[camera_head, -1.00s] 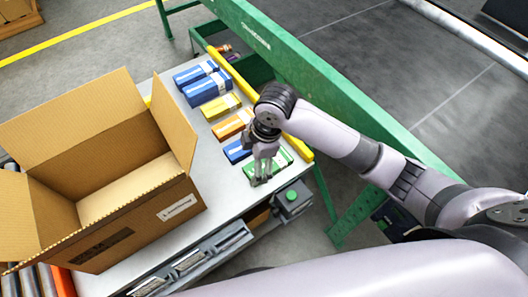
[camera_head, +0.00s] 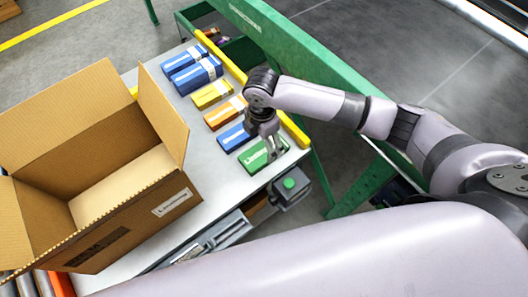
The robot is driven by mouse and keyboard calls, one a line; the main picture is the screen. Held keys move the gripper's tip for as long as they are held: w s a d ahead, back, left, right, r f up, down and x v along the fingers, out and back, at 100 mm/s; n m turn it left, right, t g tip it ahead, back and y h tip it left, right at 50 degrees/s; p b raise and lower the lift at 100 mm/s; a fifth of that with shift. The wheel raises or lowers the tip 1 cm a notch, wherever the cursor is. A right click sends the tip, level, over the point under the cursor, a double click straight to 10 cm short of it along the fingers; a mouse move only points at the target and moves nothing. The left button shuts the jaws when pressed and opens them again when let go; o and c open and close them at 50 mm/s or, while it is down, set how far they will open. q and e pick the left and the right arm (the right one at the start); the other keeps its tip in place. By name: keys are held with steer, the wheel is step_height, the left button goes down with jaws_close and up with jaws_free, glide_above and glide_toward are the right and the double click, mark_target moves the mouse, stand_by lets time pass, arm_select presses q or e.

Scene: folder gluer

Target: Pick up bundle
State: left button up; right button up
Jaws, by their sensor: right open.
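Several banded bundles lie in a row on the grey table. Two blue bundles (camera_head: 197,75) are at the far end, then a yellow bundle (camera_head: 212,94), an orange bundle (camera_head: 226,113), a blue bundle (camera_head: 234,137) and a green bundle (camera_head: 257,157) at the near end. My right gripper (camera_head: 272,150) is open, fingers pointing down, over the right part of the green bundle and partly hiding it. I cannot tell whether the fingers touch it. My left gripper is not in view.
An open, empty-looking cardboard box (camera_head: 110,215) stands left of the bundles. A yellow rail (camera_head: 234,68) edges the table beside a green machine beam (camera_head: 285,50). A grey box with a green button (camera_head: 289,184) sits at the near edge.

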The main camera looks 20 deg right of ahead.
mark_target(264, 151)
steer(key=shift+d+f, duration=0.15)
steer(key=shift+f, duration=1.4)
steer(key=shift+d+f, duration=0.15)
steer(key=shift+f, duration=1.35)
steer(key=shift+c, duration=0.2)
steer(key=shift+w, duration=0.1)
steer(key=c, duration=1.3)
steer(key=shift+r, duration=0.1)
